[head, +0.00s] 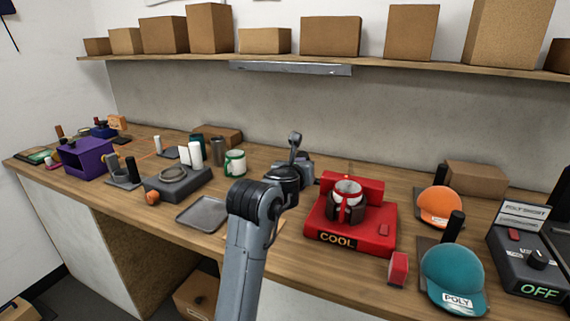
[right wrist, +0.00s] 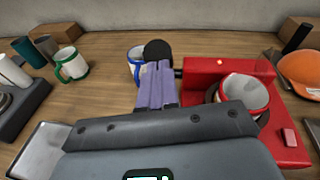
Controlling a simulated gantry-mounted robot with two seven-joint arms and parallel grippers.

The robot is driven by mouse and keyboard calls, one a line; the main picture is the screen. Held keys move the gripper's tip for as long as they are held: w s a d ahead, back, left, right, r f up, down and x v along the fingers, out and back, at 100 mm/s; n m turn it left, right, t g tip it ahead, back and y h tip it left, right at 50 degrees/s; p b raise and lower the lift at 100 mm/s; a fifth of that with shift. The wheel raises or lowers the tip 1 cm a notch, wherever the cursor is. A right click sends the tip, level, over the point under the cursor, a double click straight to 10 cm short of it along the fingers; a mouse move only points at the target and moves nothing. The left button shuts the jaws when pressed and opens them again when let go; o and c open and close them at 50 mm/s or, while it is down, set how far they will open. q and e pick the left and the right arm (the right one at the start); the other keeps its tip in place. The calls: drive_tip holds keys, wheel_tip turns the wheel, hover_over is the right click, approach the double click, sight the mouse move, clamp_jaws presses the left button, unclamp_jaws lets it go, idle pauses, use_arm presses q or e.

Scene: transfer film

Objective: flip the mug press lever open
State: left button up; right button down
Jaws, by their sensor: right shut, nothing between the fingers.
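The red mug press (head: 383,240), labelled COOL, stands on the bench. A white mug with a red handle (head: 348,189) sits in it. The press also fills the right of the right wrist view (right wrist: 215,66). A dark rod (right wrist: 178,73) sticks out of its left side, towards a round black knob (right wrist: 158,50) of the lever. My right gripper (right wrist: 157,64) is shut and empty, its fingertips close in front of the knob. I cannot tell whether they touch it. In the head view my right arm hides most of the lever. My left gripper is not in view.
A white mug with a blue handle (right wrist: 135,60) stands just left of my fingers, and a green-handled mug (head: 235,163) farther left. A grey tray (head: 202,214) lies left of my arm. A red block (head: 398,268) and two caps, orange (head: 440,206) and teal (head: 453,275), lie right.

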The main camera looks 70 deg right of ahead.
drive_tip(key=d+r+y+p, duration=0.2)
drive_tip(key=d+r+p, duration=0.2)
drive_tip(key=d, duration=0.6)
drive_tip(key=shift+s+d+r+y+p, duration=0.25)
drive_tip(key=shift+r+y+p, duration=0.15)
drive_tip(key=shift+r, duration=0.45)
drive_tip(key=shift+f, duration=0.1)
